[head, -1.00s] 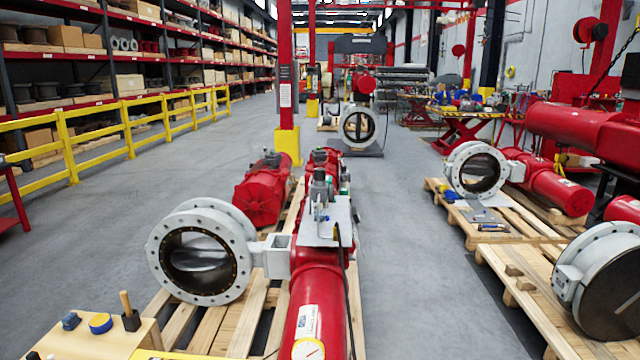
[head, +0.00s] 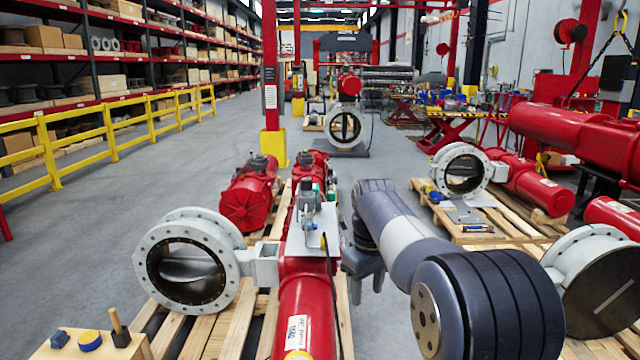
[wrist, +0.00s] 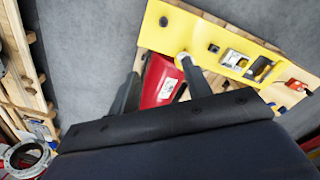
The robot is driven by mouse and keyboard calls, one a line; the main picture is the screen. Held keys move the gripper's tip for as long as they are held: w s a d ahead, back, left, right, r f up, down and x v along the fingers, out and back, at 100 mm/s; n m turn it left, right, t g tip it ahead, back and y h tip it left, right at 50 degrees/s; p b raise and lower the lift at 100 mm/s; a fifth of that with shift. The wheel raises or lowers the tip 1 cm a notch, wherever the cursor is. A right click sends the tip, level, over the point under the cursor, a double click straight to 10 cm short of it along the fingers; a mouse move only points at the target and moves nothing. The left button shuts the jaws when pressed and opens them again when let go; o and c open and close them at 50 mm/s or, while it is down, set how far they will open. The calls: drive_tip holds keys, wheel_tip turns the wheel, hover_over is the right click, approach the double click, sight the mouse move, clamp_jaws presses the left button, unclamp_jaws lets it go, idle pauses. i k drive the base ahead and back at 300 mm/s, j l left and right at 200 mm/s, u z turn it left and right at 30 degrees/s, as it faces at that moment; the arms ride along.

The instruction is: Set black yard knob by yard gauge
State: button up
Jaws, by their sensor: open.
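A yellow panel (wrist: 205,35) shows in the wrist view. It carries a small dark round piece (wrist: 163,21) near its left end and a dark square piece (wrist: 213,47) near its middle; I cannot tell which is the black knob. A pale round gauge (wrist: 183,57) sits at the panel's edge by the red cylinder (wrist: 160,82).
A grey flanged valve (head: 190,262) is left of the cylinder, on a wooden pallet (head: 185,335). Other valves and pallets (head: 495,228) stand right. Floor is clear at left.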

sight(306, 183)
drive_tip(key=l+z, duration=0.3)
drive_tip(key=i+l+z, duration=0.15)
drive_tip(key=l+z, duration=0.15)
drive_tip(key=l, duration=0.2)
drive_tip(key=i+l, duration=1.45)
drive_tip(key=i+u, duration=0.25)
drive_tip(key=i, duration=0.55)
drive_tip(key=i+u, duration=0.3)
drive_tip(key=i, duration=0.5)
drive_tip(key=i+u, duration=0.6)
drive_tip(key=u, duration=0.2)
drive_tip(key=i+l+u, duration=0.25)
drive_tip(key=u, duration=0.2)
drive_tip(key=i+l+u, duration=0.25)
drive_tip(key=u, duration=0.15)
drive_tip(key=i+l+u, duration=0.2)
drive_tip(key=u, duration=0.2)
drive_tip(key=i+l+u, duration=0.6)
drive_tip(key=u, duration=0.2)
drive_tip(key=l, duration=0.1)
